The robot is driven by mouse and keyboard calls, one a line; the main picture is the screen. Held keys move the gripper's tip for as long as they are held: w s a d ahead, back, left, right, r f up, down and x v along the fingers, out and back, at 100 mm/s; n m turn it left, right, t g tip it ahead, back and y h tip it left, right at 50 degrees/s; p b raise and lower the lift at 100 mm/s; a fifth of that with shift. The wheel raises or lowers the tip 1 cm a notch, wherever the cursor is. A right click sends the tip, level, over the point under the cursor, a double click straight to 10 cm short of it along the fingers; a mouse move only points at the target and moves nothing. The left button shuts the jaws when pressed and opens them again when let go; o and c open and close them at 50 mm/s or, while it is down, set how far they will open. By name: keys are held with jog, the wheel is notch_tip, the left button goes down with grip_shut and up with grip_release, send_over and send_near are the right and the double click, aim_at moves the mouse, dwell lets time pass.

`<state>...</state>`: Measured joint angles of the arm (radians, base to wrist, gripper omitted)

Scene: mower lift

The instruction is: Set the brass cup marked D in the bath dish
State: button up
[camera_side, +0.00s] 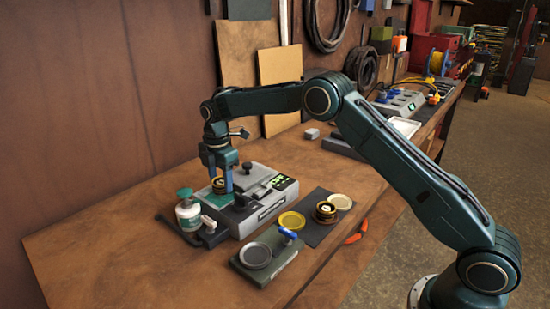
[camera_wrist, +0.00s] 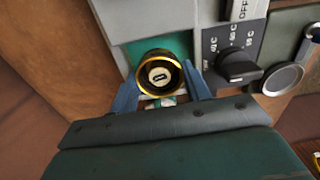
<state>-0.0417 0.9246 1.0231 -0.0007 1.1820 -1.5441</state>
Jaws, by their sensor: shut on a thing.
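A brass cup (camera_wrist: 160,73) with a dark outside, a gold rim and a pale disc inside sits between my fingers. The disc bears a dark mark like a D on its side. My gripper (camera_side: 219,187) is shut on this cup; its blue fingers (camera_wrist: 160,93) flank it in the wrist view. The cup also shows low between the fingers in the side view (camera_side: 218,185). It is over the green recessed area (camera_wrist: 183,45) at the left end of the grey bath unit (camera_side: 262,205). I cannot tell whether its base touches.
A green-capped bottle (camera_side: 188,213) stands close left of the unit. In front are a grey dish (camera_side: 255,254) on a green block, a yellow dish (camera_side: 291,221), and a second dark-and-brass cup (camera_side: 326,211) on a dark mat (camera_side: 313,237). The unit has a black knob (camera_wrist: 238,67). The left bench is clear.

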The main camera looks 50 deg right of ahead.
aim_at(222, 192)
jog(key=shift+f, duration=1.7)
jog(key=shift+f, duration=0.6)
dwell(0.6)
jog(key=o, duration=0.7)
jog(key=shift+r, duration=5.5)
jog(key=shift+s, duration=0.1)
